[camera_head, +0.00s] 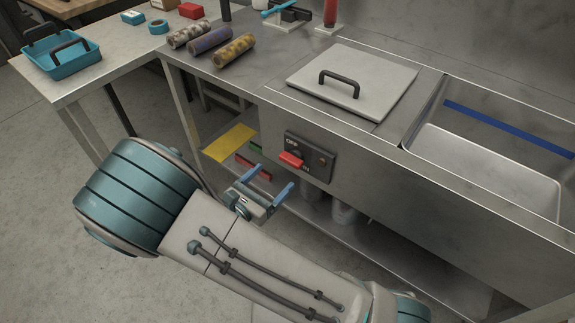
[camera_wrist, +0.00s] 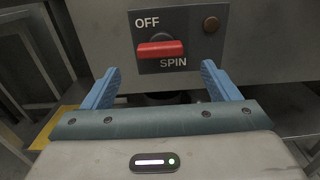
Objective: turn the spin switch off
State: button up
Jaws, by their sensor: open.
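The spin switch is a red lever (camera_head: 291,159) on a dark panel (camera_head: 318,150) on the front of the metal bench. In the wrist view the lever (camera_wrist: 160,49) lies roughly level, between the OFF label above left and the SPIN label below right. A small brown round button (camera_wrist: 211,24) is at the panel's upper right. My gripper (camera_head: 268,180) is open, with its two blue fingers apart and nothing between them. In the wrist view my gripper (camera_wrist: 160,85) is below and in front of the lever, the fingertips on either side of it and apart from it.
The metal bench has a lid with a dark handle (camera_head: 340,82) and an open basin (camera_head: 490,165) at right. Several rolls (camera_head: 210,38) lie on top at left. A side table holds a teal tray (camera_head: 75,62). A lower shelf (camera_head: 345,235) runs under the bench. The floor at left is clear.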

aim_at(288, 164)
jog(key=x, duration=0.7)
jog(key=shift+b, duration=0.3)
jog(key=c, duration=1)
